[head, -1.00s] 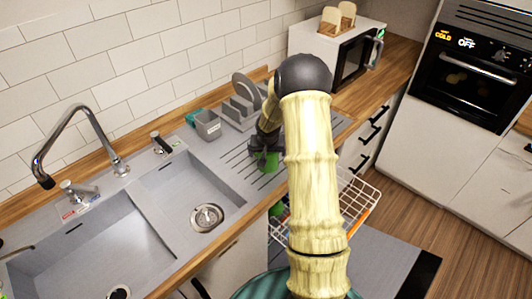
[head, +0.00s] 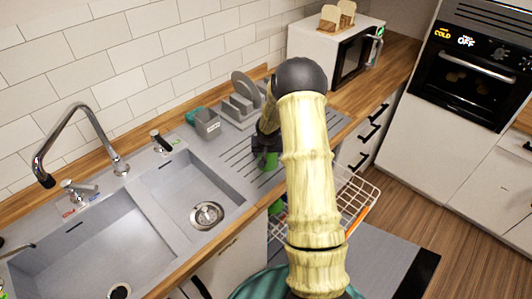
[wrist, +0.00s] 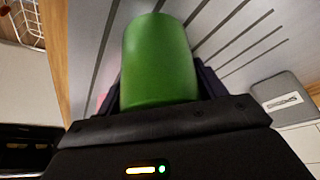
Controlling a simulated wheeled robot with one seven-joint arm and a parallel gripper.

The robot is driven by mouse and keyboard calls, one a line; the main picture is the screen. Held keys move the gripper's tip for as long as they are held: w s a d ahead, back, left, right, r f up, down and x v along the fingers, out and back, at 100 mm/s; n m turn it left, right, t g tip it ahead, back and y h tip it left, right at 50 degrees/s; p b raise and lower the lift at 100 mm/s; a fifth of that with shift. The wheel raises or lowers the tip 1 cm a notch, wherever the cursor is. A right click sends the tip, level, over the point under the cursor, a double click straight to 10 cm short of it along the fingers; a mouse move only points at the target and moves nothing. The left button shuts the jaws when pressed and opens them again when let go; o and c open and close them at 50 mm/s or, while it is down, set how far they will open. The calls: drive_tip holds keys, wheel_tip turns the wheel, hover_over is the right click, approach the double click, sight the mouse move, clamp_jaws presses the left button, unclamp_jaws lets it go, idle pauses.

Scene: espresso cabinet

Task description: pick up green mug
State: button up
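The green mug (head: 271,161) is at the ribbed drainboard beside the sink, partly hidden by my gripper and arm. In the wrist view the green mug (wrist: 160,60) fills the space between the two dark fingers of my gripper (wrist: 160,80). The fingers lie against both its sides, with no gap visible. In the head view my gripper (head: 266,146) is over the mug, pointing down. I cannot tell whether the mug touches the drainboard.
A grey dish rack with plates (head: 243,103) and a grey caddy (head: 207,124) stand behind the mug. The sink basin (head: 195,195) is to the left. An open wire dishwasher rack (head: 357,200) sticks out below the counter. A microwave (head: 335,55) stands at the back right.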

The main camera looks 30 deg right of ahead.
drive_tip(key=shift+c, duration=0.8)
wheel_tip(320, 180, up, 10)
drive_tip(key=shift+r+b, duration=0.1)
drive_tip(key=shift+b, duration=0.35)
